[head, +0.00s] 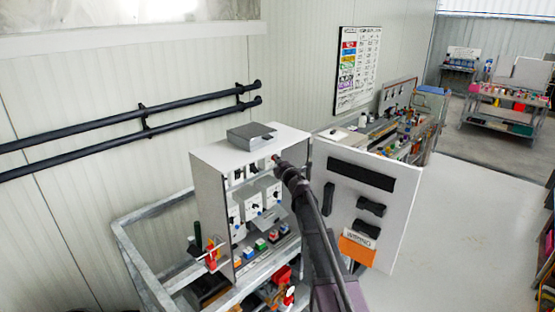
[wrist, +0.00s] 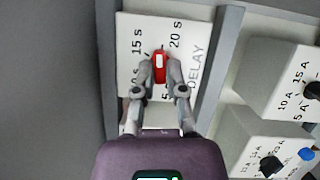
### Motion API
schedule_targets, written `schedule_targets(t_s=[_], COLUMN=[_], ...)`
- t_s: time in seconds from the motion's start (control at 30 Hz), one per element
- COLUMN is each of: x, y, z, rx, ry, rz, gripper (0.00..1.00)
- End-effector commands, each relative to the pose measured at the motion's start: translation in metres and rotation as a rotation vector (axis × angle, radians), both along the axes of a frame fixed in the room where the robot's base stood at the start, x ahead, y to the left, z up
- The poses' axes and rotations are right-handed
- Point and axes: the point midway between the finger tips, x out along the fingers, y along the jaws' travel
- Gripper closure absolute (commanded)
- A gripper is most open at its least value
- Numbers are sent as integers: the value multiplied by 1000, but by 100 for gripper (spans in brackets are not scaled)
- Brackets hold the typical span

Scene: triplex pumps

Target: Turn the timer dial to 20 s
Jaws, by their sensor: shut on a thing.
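The timer dial (wrist: 159,67) is a red knob with a pale stripe on a white timer block (wrist: 127,28) marked DELAY. In the wrist view the knob stands nearly upright in the picture, its upper end between the printed "15 s" and "20 s" marks. I cannot tell exactly where its pointer reads. My gripper (wrist: 160,76) is shut on the dial, one grey finger on each side. The fingers partly cover the lower scale marks. In the head view my gripper (head: 276,160) reaches into the upper part of the open cabinet (head: 207,190), and the dial is mostly hidden.
White breaker blocks (wrist: 275,80) with amp scales sit right of the timer in the wrist view. The cabinet door (head: 400,190) stands open to the right of my arm. A grey box (head: 251,135) lies on the cabinet top. Metal rails (head: 140,255) run at the left.

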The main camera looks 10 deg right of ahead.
Motion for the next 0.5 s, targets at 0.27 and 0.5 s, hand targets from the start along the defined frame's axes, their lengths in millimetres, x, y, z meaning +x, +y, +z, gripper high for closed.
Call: schedule_targets(t_s=[0.27,0.5], x=[2,2], y=[1,1], z=[3,2], rx=[84,118], ry=[58,84], rz=[2,2], gripper=[100,100])
